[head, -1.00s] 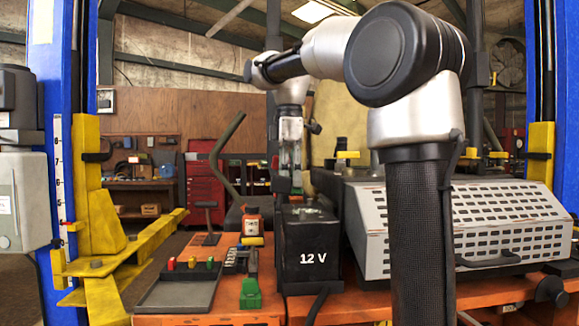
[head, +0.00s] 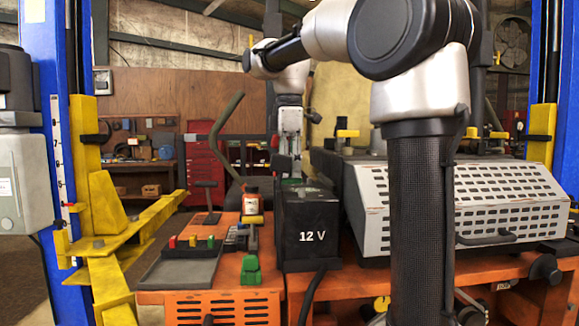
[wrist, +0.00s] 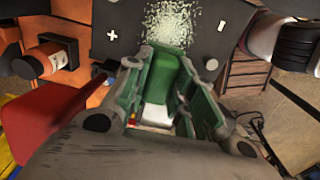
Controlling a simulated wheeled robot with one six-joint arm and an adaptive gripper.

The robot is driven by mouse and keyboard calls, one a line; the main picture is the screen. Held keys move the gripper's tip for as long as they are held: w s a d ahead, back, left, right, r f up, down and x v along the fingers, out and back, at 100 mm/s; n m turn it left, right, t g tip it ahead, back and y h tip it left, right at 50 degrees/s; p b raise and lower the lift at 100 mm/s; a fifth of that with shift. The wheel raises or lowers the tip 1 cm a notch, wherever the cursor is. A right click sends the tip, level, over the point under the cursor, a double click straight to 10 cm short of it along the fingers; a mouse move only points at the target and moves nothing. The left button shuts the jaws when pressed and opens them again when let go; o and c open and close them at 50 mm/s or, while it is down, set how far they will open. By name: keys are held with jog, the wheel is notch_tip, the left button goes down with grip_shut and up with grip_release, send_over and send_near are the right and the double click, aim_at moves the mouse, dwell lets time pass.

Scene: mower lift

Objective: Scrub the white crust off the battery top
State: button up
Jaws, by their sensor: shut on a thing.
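The black 12 V battery (head: 308,232) stands on the orange deck, upright. White crust (wrist: 172,22) lies as a speckled patch on its top, between a plus mark and a minus mark in the wrist view. My gripper (wrist: 168,68) is shut on a green brush (wrist: 172,78), with a green finger on each side. The brush's far end is at the near edge of the crust in the wrist view; its bristles are hidden, so I cannot tell whether it touches. In the head view my gripper (head: 291,170) is upright at the battery's top, and the crust is hidden.
Left of the battery are an orange bottle (head: 250,201), a green block (head: 250,271) and a dark tray (head: 180,270) with coloured pieces. A grey perforated cover (head: 460,215) stands close on the right. Yellow lift arms (head: 125,240) and blue posts flank the deck.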

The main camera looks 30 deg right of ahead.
jog(key=shift+f, duration=0.95)
jog(key=shift+d, duration=0.1)
